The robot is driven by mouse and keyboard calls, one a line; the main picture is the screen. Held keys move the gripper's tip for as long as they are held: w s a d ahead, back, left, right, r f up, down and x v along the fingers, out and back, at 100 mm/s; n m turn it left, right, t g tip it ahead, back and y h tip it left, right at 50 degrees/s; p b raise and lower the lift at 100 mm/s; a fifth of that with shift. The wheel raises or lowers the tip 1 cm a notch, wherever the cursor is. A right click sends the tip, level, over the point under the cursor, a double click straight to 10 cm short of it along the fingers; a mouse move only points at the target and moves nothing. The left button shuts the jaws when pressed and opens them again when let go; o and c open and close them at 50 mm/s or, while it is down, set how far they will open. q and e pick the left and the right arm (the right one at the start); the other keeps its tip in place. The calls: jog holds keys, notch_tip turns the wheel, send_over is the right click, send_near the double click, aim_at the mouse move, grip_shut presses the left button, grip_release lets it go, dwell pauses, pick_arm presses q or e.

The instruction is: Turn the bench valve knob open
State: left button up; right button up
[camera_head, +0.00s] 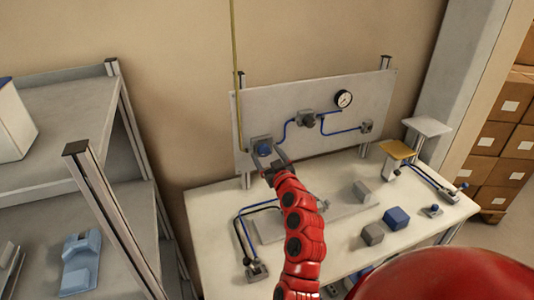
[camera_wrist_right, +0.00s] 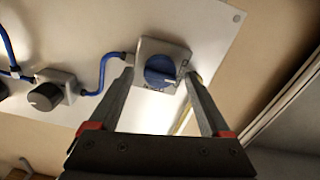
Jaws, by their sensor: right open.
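The blue valve knob (camera_head: 263,149) sits on a grey square housing on the upright panel (camera_head: 215,110) behind the bench. In the right wrist view the round blue knob (camera_wrist_right: 160,71) faces me, with a raised bar across it and its grey housing (camera_wrist_right: 148,46) around it. My right gripper (camera_head: 265,158) is in front of the knob. In the right wrist view its fingers (camera_wrist_right: 160,78) are open, one to each side of the knob. I cannot tell whether they touch it. My left gripper is not in view.
A blue hose runs from the knob to a second grey fitting (camera_head: 306,118) with a dark knob (camera_wrist_right: 44,96), then to a pressure gauge (camera_head: 344,98). A shelf rack (camera_head: 60,110) stands at left.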

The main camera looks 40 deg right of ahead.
grip_shut()
dwell(0.4)
jog(key=shift+m, duration=0.3)
jog(key=m+b, duration=0.2)
jog(key=m, duration=0.1)
jog(key=shift+d, duration=0.1)
jog(key=m+b, duration=0.1)
jog(key=m, duration=0.3)
jog(key=shift+m, duration=0.4)
jog(key=m, duration=0.4)
jog(key=shift+d+m+b, duration=0.15)
jog(key=shift+m+b, duration=0.15)
jog(key=shift+b, duration=0.05)
jog(key=m, duration=0.4)
jog(key=shift+m, duration=0.4)
